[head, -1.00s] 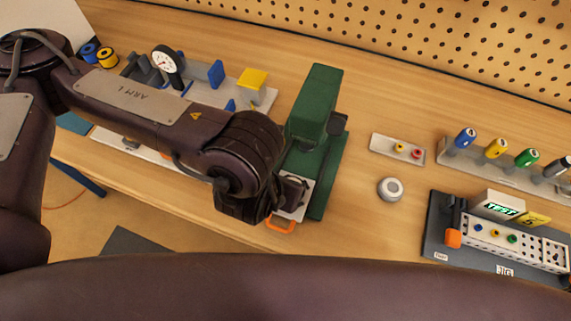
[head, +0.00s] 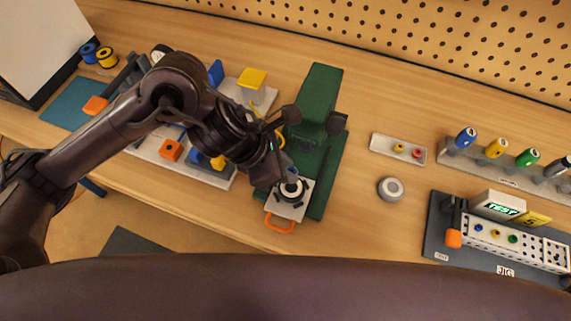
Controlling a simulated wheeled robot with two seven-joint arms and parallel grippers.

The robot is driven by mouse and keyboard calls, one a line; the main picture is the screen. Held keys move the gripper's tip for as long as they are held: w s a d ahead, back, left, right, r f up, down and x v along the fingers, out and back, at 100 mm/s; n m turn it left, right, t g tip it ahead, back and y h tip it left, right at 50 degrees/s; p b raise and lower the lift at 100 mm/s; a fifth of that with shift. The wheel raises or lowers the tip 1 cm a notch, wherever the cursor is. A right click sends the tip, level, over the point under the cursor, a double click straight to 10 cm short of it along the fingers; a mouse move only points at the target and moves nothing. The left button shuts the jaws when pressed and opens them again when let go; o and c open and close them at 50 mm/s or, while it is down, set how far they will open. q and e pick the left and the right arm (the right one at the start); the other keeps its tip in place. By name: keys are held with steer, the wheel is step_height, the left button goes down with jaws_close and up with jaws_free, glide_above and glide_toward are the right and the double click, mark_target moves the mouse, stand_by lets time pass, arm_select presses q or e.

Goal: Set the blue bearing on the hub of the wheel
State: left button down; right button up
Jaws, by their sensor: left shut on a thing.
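My left gripper (head: 283,176) reaches in from the left, over the front of the green press (head: 318,130). It is shut on a small bluish part, which I take for the blue bearing (head: 291,172); the fingers hide most of it. A dark wheel with a pale hub (head: 291,190) lies on the light plate (head: 286,211) of the press, right at the fingertips. I cannot tell whether the bearing touches the hub. My right gripper is not in view.
A small tray (head: 377,143) holds a yellow and a red ring. A round grey piece (head: 390,189) lies right of the press. The test jig (head: 435,225) and a rack of coloured drivers (head: 510,170) stand further right. Blue and yellow fixtures (head: 252,80) stand behind my left arm.

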arm_select(q)
steer(key=shift+f+b, duration=1.45)
steer(key=shift+f, duration=0.45)
steer(key=shift+f+b, duration=0.55)
steer(key=shift+f, duration=0.15)
steer(key=shift+b, duration=0.4)
steer(key=shift+b, duration=0.9)
stand_by(0.4)
steer(key=shift+f+b, duration=0.4)
steer(key=shift+b, duration=0.05)
